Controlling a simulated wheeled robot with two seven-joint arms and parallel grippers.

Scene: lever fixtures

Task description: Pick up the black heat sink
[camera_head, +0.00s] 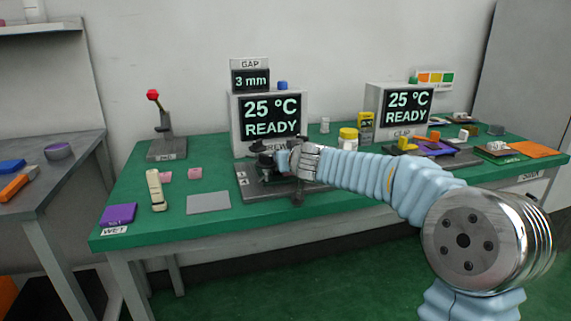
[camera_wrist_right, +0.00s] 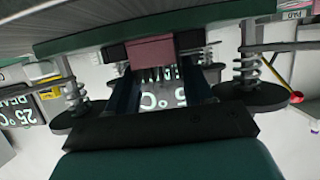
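My right gripper (camera_head: 281,159) reaches in from the right, over the dark fixture (camera_head: 250,187) in front of the left display. A small dark shape (camera_head: 264,160) at its fingertips may be the black heat sink; the hand partly hides it. In the right wrist view, upside down, dark fins (camera_wrist_right: 156,74) beside a pink block (camera_wrist_right: 151,51) show between the two dark fingers of my right gripper (camera_wrist_right: 160,90). The fingers stand apart; whether they touch the finned part is unclear. My left gripper is out of view.
Springs on black discs (camera_wrist_right: 252,92) flank the fingers. A display (camera_head: 268,118) stands close behind the fixture. A red-knobbed lever (camera_head: 154,96), pink pads (camera_head: 194,173), a grey plate (camera_head: 209,203) and a purple block (camera_head: 118,214) are to the left. A yellow-lidded jar (camera_head: 348,137) stands behind my arm.

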